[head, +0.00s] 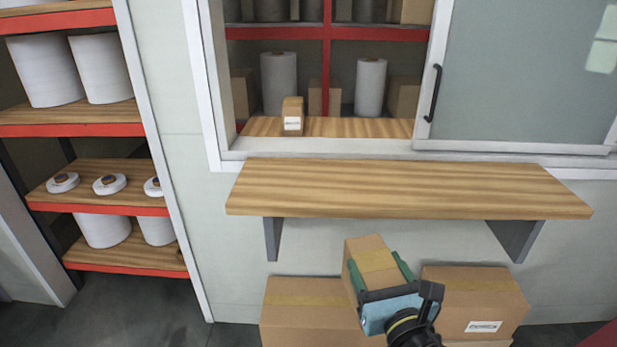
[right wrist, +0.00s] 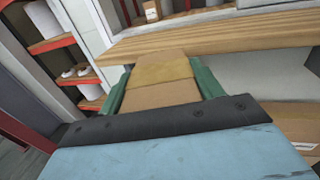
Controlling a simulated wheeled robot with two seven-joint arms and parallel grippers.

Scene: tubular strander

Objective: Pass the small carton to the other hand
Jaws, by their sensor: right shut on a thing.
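A small brown carton with a yellowish tape band (head: 371,254) is held in my right gripper (head: 382,279), in front of and below the wooden counter. The green fingers are shut on its two sides. In the right wrist view the carton (right wrist: 163,72) sits between the green fingers, its far end close to the counter's edge in the picture. Another small carton with a white label (head: 292,116) stands upright on the sill inside the window opening. My left gripper is not in view.
The wooden counter (head: 400,188) is bare, on brackets under the window. A sliding glass panel (head: 530,75) covers the window's right part. Large boxes (head: 305,305) (head: 475,300) stand on the floor below. Shelves with white spools (head: 45,70) are at left.

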